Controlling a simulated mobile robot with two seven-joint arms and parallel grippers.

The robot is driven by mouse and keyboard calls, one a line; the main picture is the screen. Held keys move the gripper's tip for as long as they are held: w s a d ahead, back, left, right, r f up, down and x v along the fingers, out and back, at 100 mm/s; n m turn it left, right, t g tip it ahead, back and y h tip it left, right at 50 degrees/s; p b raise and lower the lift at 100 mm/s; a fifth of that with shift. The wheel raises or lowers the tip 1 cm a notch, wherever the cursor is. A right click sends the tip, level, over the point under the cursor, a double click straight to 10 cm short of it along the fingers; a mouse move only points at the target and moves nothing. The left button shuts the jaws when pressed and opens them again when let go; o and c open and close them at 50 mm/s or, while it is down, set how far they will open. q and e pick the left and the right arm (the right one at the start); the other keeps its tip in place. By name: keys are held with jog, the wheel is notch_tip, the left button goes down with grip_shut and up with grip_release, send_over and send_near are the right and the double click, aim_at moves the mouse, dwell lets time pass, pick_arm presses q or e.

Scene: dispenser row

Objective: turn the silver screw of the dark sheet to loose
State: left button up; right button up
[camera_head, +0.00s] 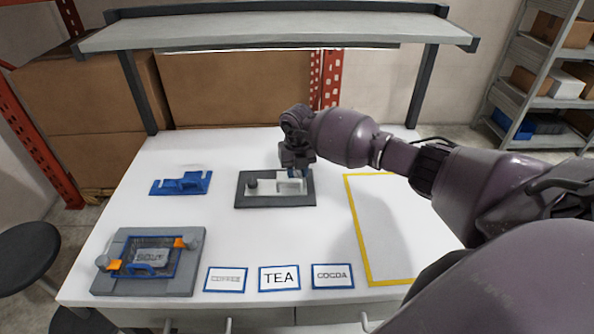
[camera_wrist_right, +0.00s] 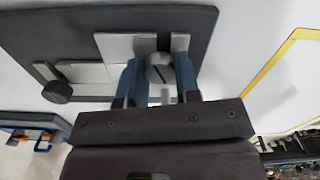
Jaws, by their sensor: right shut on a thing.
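The dark sheet (camera_head: 275,203) lies on the white table with pale metal pieces on it. It also shows in the right wrist view (camera_wrist_right: 110,22). The silver screw (camera_wrist_right: 159,72) is round with a dark diagonal slot in its head, in a gap between the pale pieces. My right gripper (camera_head: 297,172) is over the right part of the sheet. In the right wrist view its blue fingers (camera_wrist_right: 159,66) are shut on the silver screw, one on each side. The screw is hidden in the head view. My left gripper is not in view.
A dark knob (camera_head: 252,183) stands on the sheet's left part. A blue holder (camera_head: 180,183) and a grey fixture with orange clips (camera_head: 145,284) are to the left. Three label cards lie in front, including TEA (camera_head: 279,278). A yellow outline (camera_head: 361,232) marks clear table at right.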

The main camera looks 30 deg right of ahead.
jog(key=n+b, duration=0.2)
jog(key=n, duration=0.1)
jog(key=shift+f, duration=0.1)
jog(key=shift+n, duration=0.7)
jog(key=o, duration=0.9)
jog(key=shift+o, duration=0.2)
jog(key=shift+r, duration=0.2)
